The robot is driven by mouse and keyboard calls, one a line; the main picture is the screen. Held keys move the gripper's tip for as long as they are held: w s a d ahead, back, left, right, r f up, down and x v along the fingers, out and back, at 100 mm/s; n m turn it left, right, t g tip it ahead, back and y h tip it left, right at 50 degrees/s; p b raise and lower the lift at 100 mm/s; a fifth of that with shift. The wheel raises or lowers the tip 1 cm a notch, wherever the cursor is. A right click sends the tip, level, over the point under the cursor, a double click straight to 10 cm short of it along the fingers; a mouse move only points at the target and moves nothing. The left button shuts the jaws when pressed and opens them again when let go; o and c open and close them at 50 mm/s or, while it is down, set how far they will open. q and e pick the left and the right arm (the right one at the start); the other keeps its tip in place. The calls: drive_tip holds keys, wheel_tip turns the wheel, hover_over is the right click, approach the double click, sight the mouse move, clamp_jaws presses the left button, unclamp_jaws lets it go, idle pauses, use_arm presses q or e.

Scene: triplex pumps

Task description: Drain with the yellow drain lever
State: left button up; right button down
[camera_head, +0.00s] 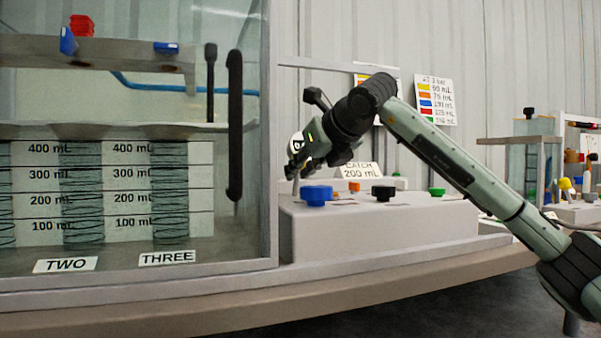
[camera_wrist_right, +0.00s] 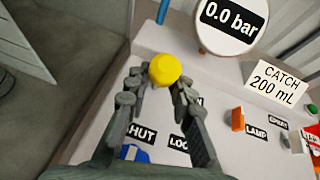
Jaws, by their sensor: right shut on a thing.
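The yellow drain lever shows in the right wrist view as a round yellow knob (camera_wrist_right: 165,68) between my fingertips. My right gripper (camera_head: 294,172) is shut on it, above the left end of the pale control box (camera_head: 375,232). In the head view the yellow knob is hidden by the gripper. The lever's shaft and angle cannot be made out. A gauge (camera_wrist_right: 232,22) behind it reads 0.0 bar. A card (camera_head: 362,170) reads "CATCH 200 mL". My left gripper is not in view.
The box carries blue (camera_head: 316,195), black (camera_head: 383,193), green (camera_head: 437,191) and orange (camera_head: 354,187) controls close to my right gripper. A glass case (camera_head: 268,130) with measuring cylinders TWO (camera_head: 83,200) and THREE (camera_head: 168,200) stands on the left. Another bench station is at far right.

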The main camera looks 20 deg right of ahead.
drive_tip(key=c, duration=1.3)
unclamp_jaws()
drive_tip(key=shift+s, duration=0.1)
drive_tip(key=v, duration=1.2)
